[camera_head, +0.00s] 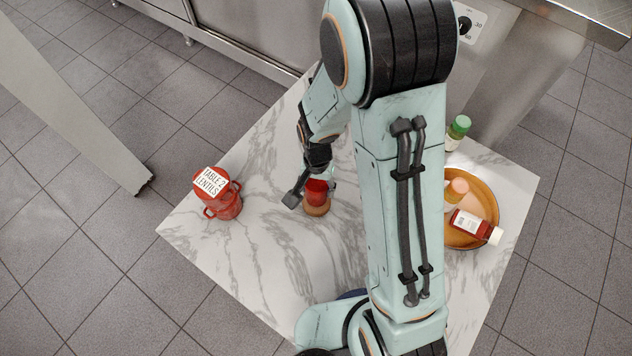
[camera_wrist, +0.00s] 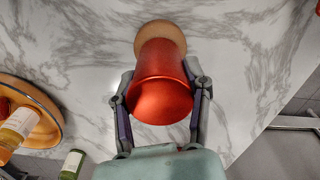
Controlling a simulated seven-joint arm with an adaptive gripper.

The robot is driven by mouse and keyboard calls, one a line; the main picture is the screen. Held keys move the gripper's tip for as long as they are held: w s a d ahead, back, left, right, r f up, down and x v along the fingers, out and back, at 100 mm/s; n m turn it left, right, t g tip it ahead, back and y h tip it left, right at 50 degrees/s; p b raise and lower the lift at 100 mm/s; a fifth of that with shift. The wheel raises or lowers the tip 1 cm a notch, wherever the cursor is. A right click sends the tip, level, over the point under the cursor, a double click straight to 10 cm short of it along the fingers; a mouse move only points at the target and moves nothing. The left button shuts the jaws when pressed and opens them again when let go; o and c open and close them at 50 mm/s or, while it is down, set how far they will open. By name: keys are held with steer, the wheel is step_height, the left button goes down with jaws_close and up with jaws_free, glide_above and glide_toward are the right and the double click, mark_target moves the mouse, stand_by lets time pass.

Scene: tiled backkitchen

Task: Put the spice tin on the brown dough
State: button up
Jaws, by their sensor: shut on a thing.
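The spice tin (camera_head: 317,188) is a red cylinder, also large in the middle of the wrist view (camera_wrist: 162,95). My gripper (camera_wrist: 162,88) is shut on it, with one finger on each side. In the head view my gripper (camera_head: 313,187) is left of my upright arm link. The brown dough (camera_head: 317,210) is a round, tan piece on the marble table, and shows past the tin's far end in the wrist view (camera_wrist: 161,27). The tin is over the dough and hides part of it. I cannot tell whether they touch.
A red pot (camera_head: 228,207) with a sign reading "TABLE 2 LENTILS" stands at the left of the marble table (camera_head: 262,255). An orange-brown tray (camera_head: 462,238) with bottles lies at the right. A green-capped bottle (camera_head: 458,128) stands behind it. The marble around the dough is clear.

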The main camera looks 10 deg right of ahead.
mark_target(318, 184)
steer(key=shift+f, duration=0.2)
steer(key=o, duration=1.2)
steer(key=shift+f, duration=0.1)
steer(key=shift+c, duration=0.2)
steer(key=r, duration=1.3)
steer(key=shift+s+d, duration=0.1)
steer(key=shift+s, duration=0.25)
steer(key=s+d+r+n, duration=0.1)
steer(key=s+r+n, duration=0.2)
steer(key=s, duration=0.4)
steer(key=s+d+r+n, duration=0.1)
steer(key=s+r+n, duration=0.1)
steer(key=s, duration=0.6)
steer(key=shift+d+r+n+y, duration=0.2)
steer(key=shift+r+n+y, duration=0.2)
